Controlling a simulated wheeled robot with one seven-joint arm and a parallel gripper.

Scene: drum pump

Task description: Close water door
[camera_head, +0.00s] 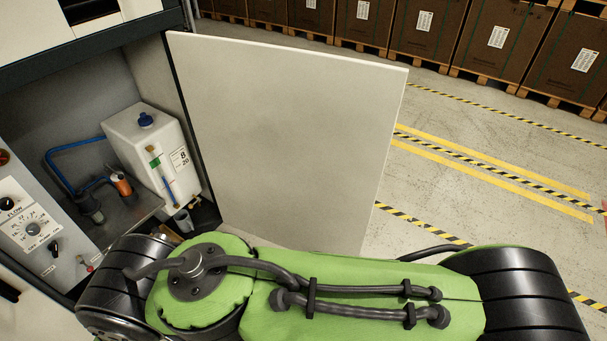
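The water door (285,135) is a flat, pale grey-white panel in the middle of the head view. It stands swung open to the right of a cabinet. Its left edge is at the cabinet's side. Its lower part is hidden behind my green and black arm. Inside the open cabinet (55,115) stands a white water tank (140,140) with a blue cap and a level tube on its front. My gripper does not show in this view, so I cannot see whether it touches the door.
A control panel (30,225) with knobs is at the left. A blue hose (70,150) and an orange-bodied part (121,184) sit by the tank. Boxes (430,30) on pallets line the back. The floor (480,150) right of the door is clear, with yellow and striped markings.

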